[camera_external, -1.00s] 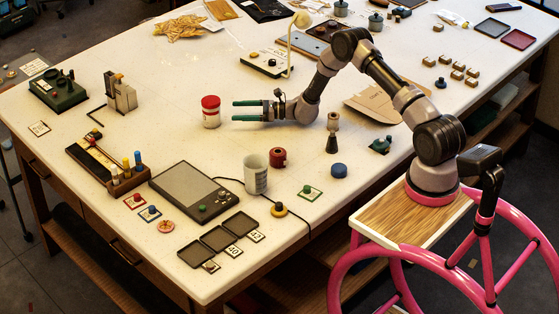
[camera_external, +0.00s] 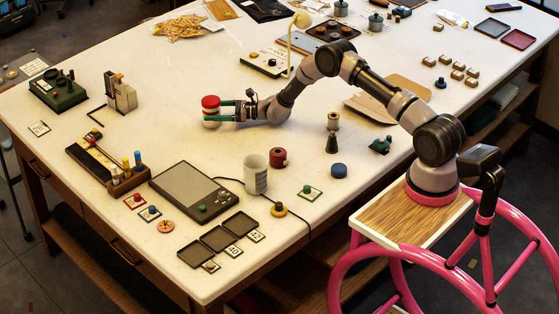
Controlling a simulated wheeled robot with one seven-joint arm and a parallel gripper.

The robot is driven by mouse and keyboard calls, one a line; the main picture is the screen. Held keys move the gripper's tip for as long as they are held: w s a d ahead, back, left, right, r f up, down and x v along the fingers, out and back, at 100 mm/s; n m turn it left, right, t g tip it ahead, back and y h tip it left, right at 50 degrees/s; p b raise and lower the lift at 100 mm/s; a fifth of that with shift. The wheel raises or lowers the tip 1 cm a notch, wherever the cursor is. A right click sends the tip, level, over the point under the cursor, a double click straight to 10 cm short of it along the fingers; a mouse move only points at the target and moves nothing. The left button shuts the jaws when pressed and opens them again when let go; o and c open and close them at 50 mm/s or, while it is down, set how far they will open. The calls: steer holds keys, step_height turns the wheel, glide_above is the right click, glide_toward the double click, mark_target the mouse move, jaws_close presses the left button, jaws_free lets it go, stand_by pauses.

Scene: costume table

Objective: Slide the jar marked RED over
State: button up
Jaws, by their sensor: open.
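A white jar with a red lid (camera_external: 210,103) stands upright on the white table, left of the middle. I cannot read any marking on it at this size. My gripper (camera_external: 222,111) is low over the table, with its green fingers pointing left at the jar. The fingers are open, and their tips reach the jar and cover part of its white body. I cannot tell whether the fingers touch it.
A grey metal device (camera_external: 121,92) and a green device (camera_external: 58,92) stand further left. The table around the jar is clear.

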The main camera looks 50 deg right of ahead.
steer(key=shift+w+a, duration=0.4)
steer(key=c, duration=1.5)
steer(key=shift+s, duration=10.05)
steer(key=o, duration=1.5)
steer(key=shift+r, duration=0.1)
step_height(320, 180, up, 10)
